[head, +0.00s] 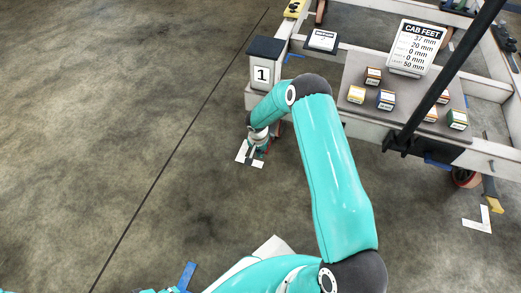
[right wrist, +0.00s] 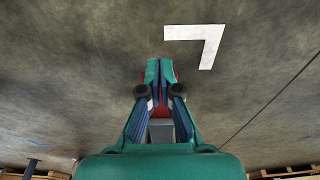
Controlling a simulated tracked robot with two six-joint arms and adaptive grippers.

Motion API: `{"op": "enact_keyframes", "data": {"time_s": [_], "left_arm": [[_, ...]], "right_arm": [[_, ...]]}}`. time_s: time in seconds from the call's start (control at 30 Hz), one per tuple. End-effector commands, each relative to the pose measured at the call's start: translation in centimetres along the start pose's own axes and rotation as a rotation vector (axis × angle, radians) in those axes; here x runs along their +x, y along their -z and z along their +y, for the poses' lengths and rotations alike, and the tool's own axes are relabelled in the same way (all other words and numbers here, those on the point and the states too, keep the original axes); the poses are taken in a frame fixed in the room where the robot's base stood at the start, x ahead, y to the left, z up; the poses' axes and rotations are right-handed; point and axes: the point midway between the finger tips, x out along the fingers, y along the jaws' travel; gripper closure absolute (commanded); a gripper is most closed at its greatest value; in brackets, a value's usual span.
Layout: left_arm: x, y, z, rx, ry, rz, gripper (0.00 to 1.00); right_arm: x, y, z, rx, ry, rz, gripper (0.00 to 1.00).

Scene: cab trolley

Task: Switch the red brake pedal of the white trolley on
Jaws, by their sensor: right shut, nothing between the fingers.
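The white trolley (head: 350,125) stands at the upper right of the head view. My right gripper (head: 258,151) is low by its near left corner, over the floor. In the right wrist view the right gripper (right wrist: 160,66) is shut and holds nothing. A small red part (right wrist: 175,76), which looks like the red brake pedal, shows just behind its fingertips, mostly hidden. Whether they touch, and the pedal's position, I cannot tell. Teal and blue pieces at the bottom edge of the head view look like part of my left gripper (head: 186,277); its jaws are not clear.
A white corner mark (right wrist: 208,40) lies on the floor beside the right gripper. A dark-topped post marked 1 (head: 263,68) rises above that corner. Small boxes (head: 386,99) and a CAB FEET sign (head: 415,47) stand on the trolley. The floor to the left is clear.

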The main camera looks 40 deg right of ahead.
Motion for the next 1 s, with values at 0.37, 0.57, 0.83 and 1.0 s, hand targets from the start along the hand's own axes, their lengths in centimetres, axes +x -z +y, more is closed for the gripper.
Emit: {"op": "enact_keyframes", "data": {"time_s": [0.37, 0.57, 0.83, 1.0], "left_arm": [[-1.0, 0.0, 0.3, 0.000, 0.000, 0.000, 0.60], [-2.1, 0.0, 0.8, 0.000, 0.000, 0.000, 0.60], [-2.6, 0.0, 0.9, 0.000, 0.000, 0.000, 0.60], [-2.7, 0.0, 1.0, 0.000, 0.000, 0.000, 0.60]], "right_arm": [[-4.4, -0.8, -1.1, -0.012, 0.005, 0.003, 1.00], [-8.1, -3.5, -0.9, -0.016, 0.003, 0.001, 1.00], [-11.4, -6.1, -1.0, -0.014, 0.003, 0.002, 1.00], [-12.1, -6.7, -1.0, -0.015, 0.002, 0.002, 1.00]]}}
